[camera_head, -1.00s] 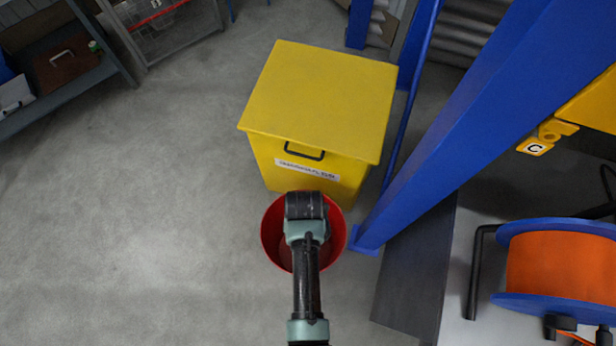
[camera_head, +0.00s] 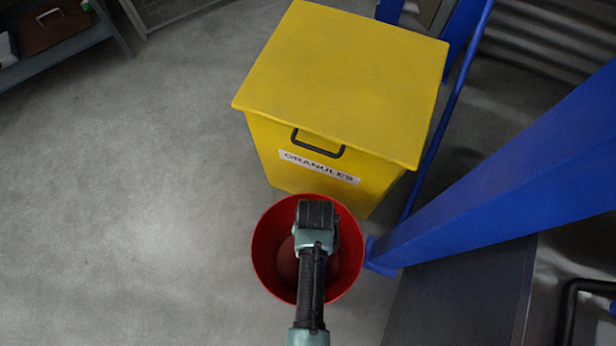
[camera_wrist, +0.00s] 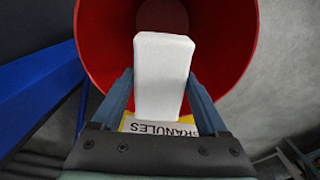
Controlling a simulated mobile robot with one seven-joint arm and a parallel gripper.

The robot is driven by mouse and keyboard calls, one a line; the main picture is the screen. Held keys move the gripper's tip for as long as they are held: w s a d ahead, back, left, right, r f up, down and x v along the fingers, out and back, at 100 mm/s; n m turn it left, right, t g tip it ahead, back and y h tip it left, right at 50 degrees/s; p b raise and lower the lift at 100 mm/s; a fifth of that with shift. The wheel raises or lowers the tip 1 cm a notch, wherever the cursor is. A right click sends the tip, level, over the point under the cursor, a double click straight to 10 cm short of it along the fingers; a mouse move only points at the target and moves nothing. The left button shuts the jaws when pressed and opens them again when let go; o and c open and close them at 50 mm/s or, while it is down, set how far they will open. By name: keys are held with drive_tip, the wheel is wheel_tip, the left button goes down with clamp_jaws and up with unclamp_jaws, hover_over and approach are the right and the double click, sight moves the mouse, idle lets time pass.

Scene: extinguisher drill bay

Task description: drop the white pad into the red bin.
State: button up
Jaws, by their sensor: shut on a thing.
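The red bin (camera_head: 262,262) stands on the floor against the front of a yellow box, with its open top facing up. My gripper (camera_head: 318,215) is over the bin's opening in the head view, and my arm hides part of the bin. In the wrist view my gripper (camera_wrist: 160,98) is shut on the white pad (camera_wrist: 160,70), one finger on each side of it. The red bin (camera_wrist: 235,50) shows behind and around the pad there. The pad is hidden in the head view. I cannot tell exactly how high it is above the bin.
The yellow box (camera_head: 340,75) labelled GRANULES has a black handle and stands just behind the bin. A blue post (camera_head: 500,175) slants up at the right, its foot close to the bin. A shelf (camera_head: 70,45) is at the far left. Grey floor at left is clear.

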wheel_tip(320, 180, down, 6)
drive_tip(key=b, duration=0.6)
drive_tip(key=shift+r, duration=0.1)
drive_tip(key=o, duration=1.2)
wheel_tip(320, 180, up, 13)
drive_tip(key=p, duration=0.5)
